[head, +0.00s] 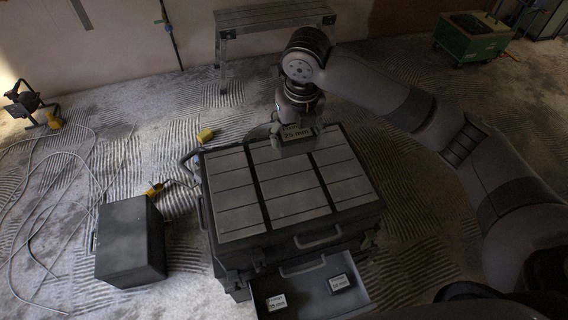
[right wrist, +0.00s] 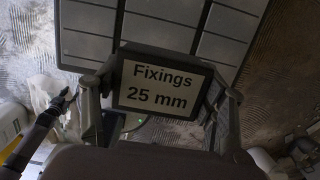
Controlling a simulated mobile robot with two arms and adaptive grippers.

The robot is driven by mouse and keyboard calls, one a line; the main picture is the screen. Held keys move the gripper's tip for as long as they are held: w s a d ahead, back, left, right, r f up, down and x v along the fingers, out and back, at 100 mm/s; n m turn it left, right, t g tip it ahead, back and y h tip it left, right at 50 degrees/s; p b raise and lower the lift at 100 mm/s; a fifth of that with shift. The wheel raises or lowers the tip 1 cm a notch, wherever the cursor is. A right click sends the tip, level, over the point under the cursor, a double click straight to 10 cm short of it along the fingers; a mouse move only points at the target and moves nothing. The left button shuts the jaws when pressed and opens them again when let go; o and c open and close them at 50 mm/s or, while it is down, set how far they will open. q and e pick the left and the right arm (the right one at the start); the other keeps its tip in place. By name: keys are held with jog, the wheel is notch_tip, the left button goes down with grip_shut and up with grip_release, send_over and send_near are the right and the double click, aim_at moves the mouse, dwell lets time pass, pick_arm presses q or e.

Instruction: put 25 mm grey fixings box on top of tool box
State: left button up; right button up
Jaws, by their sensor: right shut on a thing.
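The 25 mm fixings box (head: 297,133) is a small dark grey box with a white label. In the right wrist view the box (right wrist: 160,84) shows its label "Fixings 25 mm" between both fingers. My right gripper (head: 296,122) is shut on it, at the far edge of the tool box (head: 233,193). The tool box is large and dark, with a grey panelled lid, which also shows in the right wrist view (right wrist: 88,18). I cannot tell whether the held box touches the lid. My left gripper is not in view.
An open drawer (head: 362,300) at the tool box's front holds two small labelled boxes, one left (head: 277,302), one right (head: 339,284). A dark case (head: 130,240) stands left. A metal trestle (head: 275,18) stands behind. Cables lie on the left floor. The lid top is clear.

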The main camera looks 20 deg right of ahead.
aim_at(293, 190)
jog(key=f, duration=1.9)
jog(key=shift+s+f, duration=0.15)
jog(key=shift+s, duration=0.2)
jog(key=o, duration=1.4)
jog(key=shift+f, duration=0.15)
jog(key=r, duration=0.4)
jog(key=s+r, duration=0.1)
jog(key=r, duration=0.3)
jog(key=s+r, duration=0.1)
jog(key=r, duration=0.3)
jog(key=shift+r, duration=0.1)
